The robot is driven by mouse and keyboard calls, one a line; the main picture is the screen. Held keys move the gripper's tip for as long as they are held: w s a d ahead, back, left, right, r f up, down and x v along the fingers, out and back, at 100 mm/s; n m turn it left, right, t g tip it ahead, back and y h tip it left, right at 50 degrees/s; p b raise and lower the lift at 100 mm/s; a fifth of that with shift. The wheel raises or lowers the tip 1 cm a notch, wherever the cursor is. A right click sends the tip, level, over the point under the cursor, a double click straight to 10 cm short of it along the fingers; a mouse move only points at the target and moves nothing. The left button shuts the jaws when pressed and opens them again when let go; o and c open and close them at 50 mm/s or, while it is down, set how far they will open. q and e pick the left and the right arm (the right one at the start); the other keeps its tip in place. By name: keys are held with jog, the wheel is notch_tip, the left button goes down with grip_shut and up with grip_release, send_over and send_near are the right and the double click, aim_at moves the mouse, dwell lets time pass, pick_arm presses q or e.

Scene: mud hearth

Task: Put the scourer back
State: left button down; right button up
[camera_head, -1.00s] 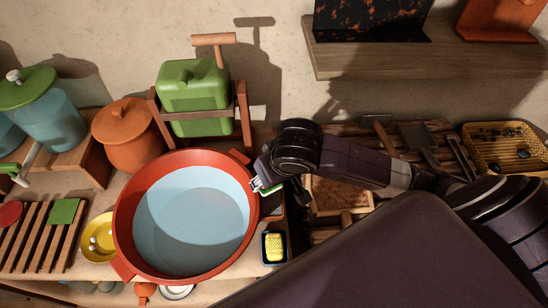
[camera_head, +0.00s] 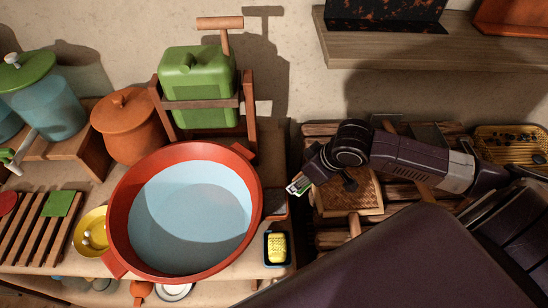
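A yellow textured block (camera_head: 277,246), which looks like the scourer, lies in a small dark dish (camera_head: 287,262) on the counter, right of the red basin. My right gripper (camera_head: 294,189) is above and to the right of the basin rim, apart from the dish. Pale and green bits show at its fingertips. They are too small to tell whether the fingers are open or hold something thin. My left gripper is not in view.
The red basin (camera_head: 116,215) holds water. A yellow bowl (camera_head: 88,247), a slatted rack (camera_head: 30,232) with a green square (camera_head: 57,203), an orange pot (camera_head: 128,130) and a green canister (camera_head: 197,75) stand around it. A wooden shelf (camera_head: 420,52) overhangs the right side.

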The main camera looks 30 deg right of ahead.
jog(key=w, duration=0.4)
jog(key=w+f+p, duration=0.1)
jog(key=w, duration=0.4)
jog(key=w+f+p, duration=0.1)
jog(key=w, duration=0.4)
jog(key=shift+w+a+f, duration=0.2)
jog(key=shift+a, duration=0.15)
notch_tip(320, 180, down, 4)
jog(key=shift+r+p, duration=0.1)
jog(key=shift+p, duration=0.2)
jog(key=shift+w+f, duration=0.1)
jog(key=shift+f, duration=0.1)
jog(key=shift+w+f, duration=0.1)
jog(key=shift+f, duration=0.1)
jog(key=shift+f, duration=0.15)
jog(key=o, duration=1)
